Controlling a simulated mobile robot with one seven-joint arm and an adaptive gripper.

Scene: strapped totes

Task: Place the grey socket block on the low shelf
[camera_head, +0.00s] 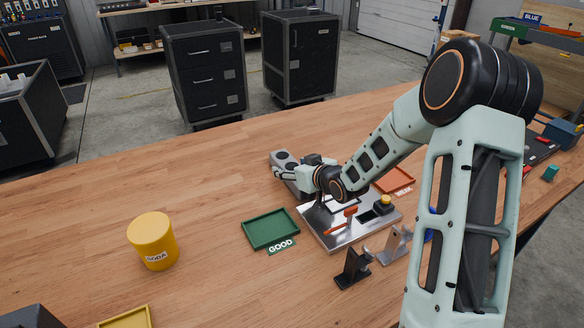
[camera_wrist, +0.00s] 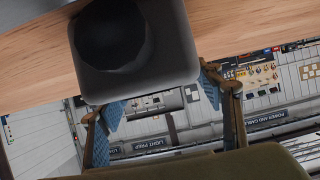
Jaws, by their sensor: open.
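The grey socket block (camera_head: 283,160) lies on the wooden table at the far edge of the metal plate, with dark round sockets on its top. My gripper (camera_head: 291,174) is right at the block, and its wrist partly hides it. In the wrist view the block (camera_wrist: 179,62), with one dark round socket, fills the upper middle. The blue-padded fingers of my gripper (camera_wrist: 158,102) are spread, one toward each side of the block's near end. Contact cannot be told. I cannot tell which surface is the low shelf.
A metal plate (camera_head: 335,238) with a red handle sits under my arm. A green GOOD tray (camera_head: 270,229), a red WEAK tray (camera_head: 394,180) and dark and grey brackets (camera_head: 353,268) surround it. A yellow SODA can (camera_head: 152,240) stands left. The table's left middle is clear.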

